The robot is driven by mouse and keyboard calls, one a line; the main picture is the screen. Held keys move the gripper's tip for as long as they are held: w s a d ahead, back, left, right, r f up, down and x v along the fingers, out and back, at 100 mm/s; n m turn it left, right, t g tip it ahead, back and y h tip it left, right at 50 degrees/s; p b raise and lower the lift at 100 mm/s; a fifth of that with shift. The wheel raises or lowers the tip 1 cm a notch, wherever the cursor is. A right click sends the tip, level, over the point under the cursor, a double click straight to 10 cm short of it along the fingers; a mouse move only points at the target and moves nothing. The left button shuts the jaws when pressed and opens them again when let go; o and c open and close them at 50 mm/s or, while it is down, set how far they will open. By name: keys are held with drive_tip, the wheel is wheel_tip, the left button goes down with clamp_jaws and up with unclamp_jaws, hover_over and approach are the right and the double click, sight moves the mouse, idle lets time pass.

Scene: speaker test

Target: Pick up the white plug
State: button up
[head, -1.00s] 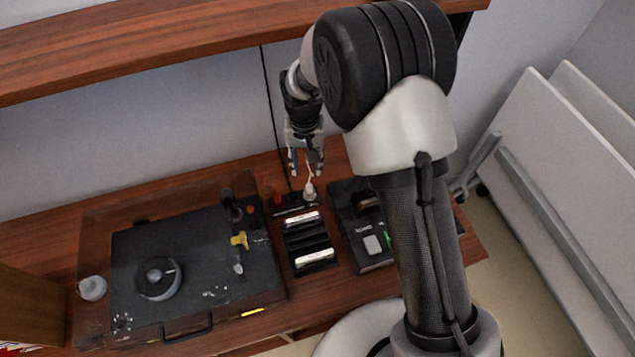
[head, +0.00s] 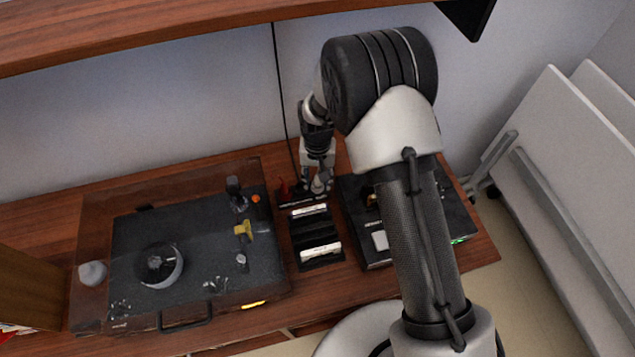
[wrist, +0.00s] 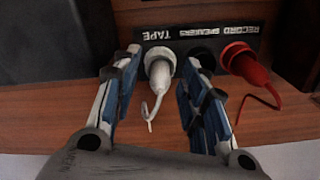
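The white plug (wrist: 158,72) stands in the socket marked TAPE on a black socket strip (wrist: 185,37), with a short white cord hanging from it. In the wrist view my gripper (wrist: 158,65) is open, with one blue-lined finger on each side of the white plug. A gap shows on the plug's right, and the left finger is close beside it. In the head view my gripper (head: 317,185) is down at the strip and mostly covers the white plug. A red plug (wrist: 242,65) with a red cord sits at the strip's right end in the wrist view.
A dark record player (head: 190,245) under a clear cover stands to the left. A black rack (head: 316,235) lies in front of the strip, and a dark device (head: 372,265) stands to its right. A wooden shelf (head: 180,28) hangs above.

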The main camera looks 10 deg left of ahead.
clamp_jaws()
idle(0.4)
drive_tip(key=shift+r, duration=0.1)
wheel_tip(320, 180, up, 10)
drive_tip(key=p, duration=0.2)
drive_tip(key=shift+p, duration=0.3)
